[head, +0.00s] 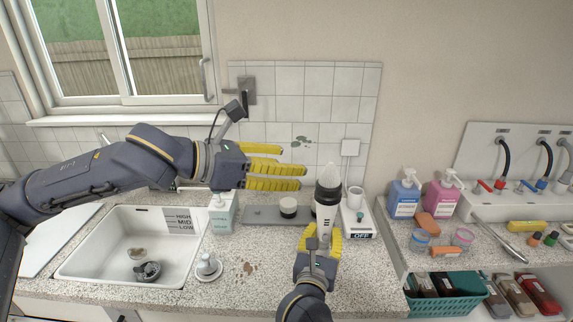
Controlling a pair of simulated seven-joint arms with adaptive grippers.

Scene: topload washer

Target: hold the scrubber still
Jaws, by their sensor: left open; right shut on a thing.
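The scrubber (327,196) is an upright black and white device with a pale pointed top. It stands on the speckled counter, right of the sink. My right gripper (321,238) is shut on its lower part from the front. My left gripper (276,168) is open, its yellow fingers pointing right, above the counter and left of the scrubber's top. The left gripper appears empty and apart from the scrubber. My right gripper's fingers hide the scrubber's base.
A white sink (100,262) is at left. A soap bottle (222,214) and a small white dispenser (207,267) stand beside it. A white unit marked OFF (361,236) is just right of the scrubber. Blue (404,197) and pink (443,193) pump bottles are further right.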

